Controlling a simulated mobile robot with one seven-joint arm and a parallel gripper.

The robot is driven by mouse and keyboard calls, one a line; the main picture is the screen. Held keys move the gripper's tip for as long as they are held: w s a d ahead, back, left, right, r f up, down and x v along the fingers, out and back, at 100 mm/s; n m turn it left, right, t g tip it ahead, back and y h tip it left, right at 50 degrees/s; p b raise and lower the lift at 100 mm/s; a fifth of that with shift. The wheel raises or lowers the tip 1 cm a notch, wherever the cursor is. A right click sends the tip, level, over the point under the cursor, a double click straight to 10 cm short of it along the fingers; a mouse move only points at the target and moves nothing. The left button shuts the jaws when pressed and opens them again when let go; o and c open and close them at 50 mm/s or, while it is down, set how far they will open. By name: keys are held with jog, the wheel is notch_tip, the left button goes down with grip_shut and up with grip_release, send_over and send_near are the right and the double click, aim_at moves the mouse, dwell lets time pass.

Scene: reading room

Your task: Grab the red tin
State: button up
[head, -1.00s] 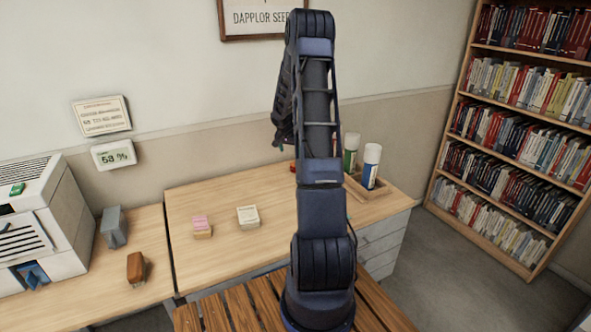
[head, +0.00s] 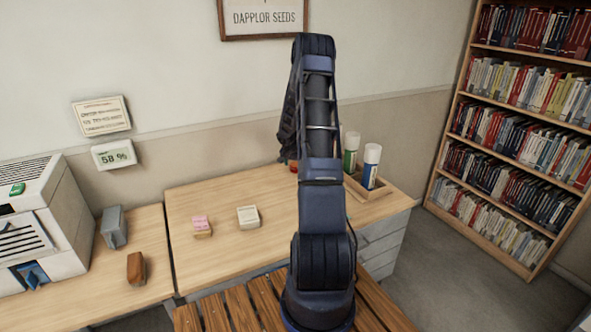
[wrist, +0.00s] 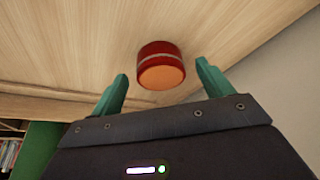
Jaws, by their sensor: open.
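The red tin (wrist: 161,64) is a short round tin with a pale band and an orange end face in the wrist view. It sits on the wooden desktop (wrist: 65,45), beyond and between my two green fingertips. My gripper (wrist: 162,69) is open, with nothing between its fingers that I can see to be touching. In the head view only a small red piece of the tin (head: 292,166) shows beside my arm. My arm hides the rest of it, and my fingers do not show clearly there.
A wooden tray (head: 372,194) with a green-and-white canister (head: 351,152) and a blue-and-white canister (head: 371,166) stands right of my arm. A pink-topped block (head: 202,226) and a cream block (head: 248,217) lie on the left. The desktop between these and the wall is clear.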

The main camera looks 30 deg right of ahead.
jog(key=shift+w+d+f, duration=0.2)
jog(key=shift+d+f, duration=0.05)
jog(key=shift+f, duration=0.4)
jog(key=c, duration=1.1)
